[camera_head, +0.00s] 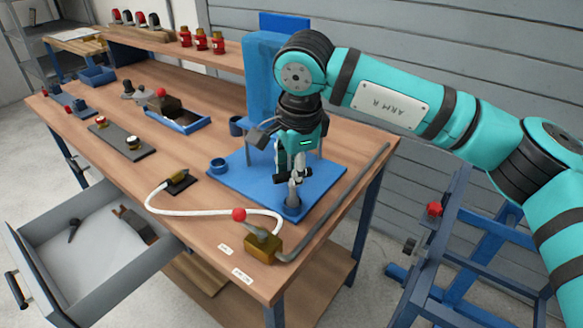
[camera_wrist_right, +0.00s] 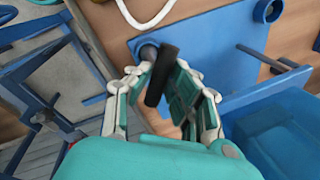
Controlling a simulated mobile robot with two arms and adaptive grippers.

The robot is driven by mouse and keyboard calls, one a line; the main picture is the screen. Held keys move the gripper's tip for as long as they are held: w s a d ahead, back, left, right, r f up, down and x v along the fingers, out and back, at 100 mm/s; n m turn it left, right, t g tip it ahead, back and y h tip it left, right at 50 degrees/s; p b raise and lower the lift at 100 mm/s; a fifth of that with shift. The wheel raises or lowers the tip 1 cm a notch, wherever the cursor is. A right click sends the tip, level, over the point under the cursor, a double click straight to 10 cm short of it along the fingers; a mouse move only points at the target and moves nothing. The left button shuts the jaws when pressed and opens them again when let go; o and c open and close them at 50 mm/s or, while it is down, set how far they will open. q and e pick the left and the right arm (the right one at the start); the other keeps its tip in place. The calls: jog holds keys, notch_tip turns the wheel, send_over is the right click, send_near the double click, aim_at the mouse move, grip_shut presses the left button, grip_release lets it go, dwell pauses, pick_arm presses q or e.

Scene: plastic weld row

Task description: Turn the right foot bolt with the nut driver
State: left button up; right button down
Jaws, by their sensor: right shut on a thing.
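My right gripper (camera_head: 293,174) points down over the blue base plate (camera_head: 240,188) of the blue press, near its front right corner. It is shut on the nut driver (camera_head: 293,192), whose grey lower end stands at a round blue foot (camera_head: 292,211). In the right wrist view, the driver's black handle (camera_wrist_right: 160,76) shows between the fingers of the gripper (camera_wrist_right: 168,88), tilted in that picture. The driver's grey end is over the blue plate (camera_wrist_right: 190,38). The right foot bolt is hidden under the driver. My left gripper is not in view.
A blue cup (camera_head: 218,166) sits on the plate's left. A brass block (camera_head: 263,248) with a red-knobbed lever and a white hose (camera_head: 190,209) lie in front. A grey bar (camera_head: 350,190) runs along the right edge. An open drawer (camera_head: 90,250) juts out at left.

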jog(key=n+p, duration=0.1)
jog(key=n, duration=0.3)
jog(key=n+g+y+p, duration=0.1)
jog(key=n, duration=0.4)
jog(key=shift+d+r+y, duration=0.1)
jog(key=shift+r+y, duration=0.1)
jog(key=shift+y, duration=0.1)
jog(key=n+g+p, duration=0.1)
jog(key=n, duration=0.3)
jog(key=n+g+p, duration=0.1)
jog(key=n, duration=0.3)
jog(key=shift+w+d, duration=0.1)
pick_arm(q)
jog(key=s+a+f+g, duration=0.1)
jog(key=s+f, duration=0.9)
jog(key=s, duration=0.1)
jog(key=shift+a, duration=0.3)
pick_arm(e)
jog(key=shift+f+n, duration=0.1)
jog(key=shift+n, duration=0.6)
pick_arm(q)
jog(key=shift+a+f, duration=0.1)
pick_arm(e)
jog(key=shift+r, duration=0.4)
pick_arm(q)
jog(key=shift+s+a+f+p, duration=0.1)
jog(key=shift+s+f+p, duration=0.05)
jog(key=shift+p, duration=0.2)
pick_arm(e)
jog(key=shift+r, duration=0.25)
